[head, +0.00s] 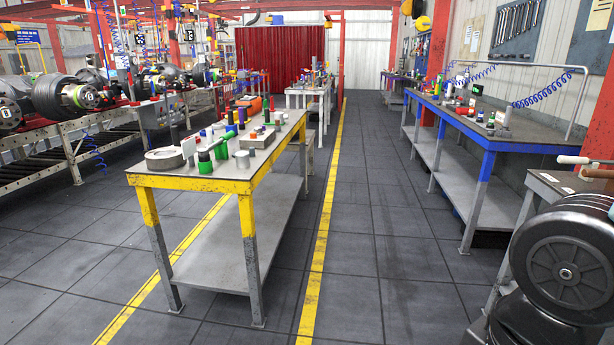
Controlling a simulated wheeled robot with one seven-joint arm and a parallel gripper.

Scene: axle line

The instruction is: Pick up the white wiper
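I cannot pick out the white wiper with certainty. Another white item (502,115) stands on the blue-edged bench (500,142) at right. A pale handle-like item (574,160) shows at the right edge. All are too small to tell for sure. My gripper is not in view.
A rack with axles (60,140) lines the left side. The floor aisle (370,240) right of the yellow line is clear.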

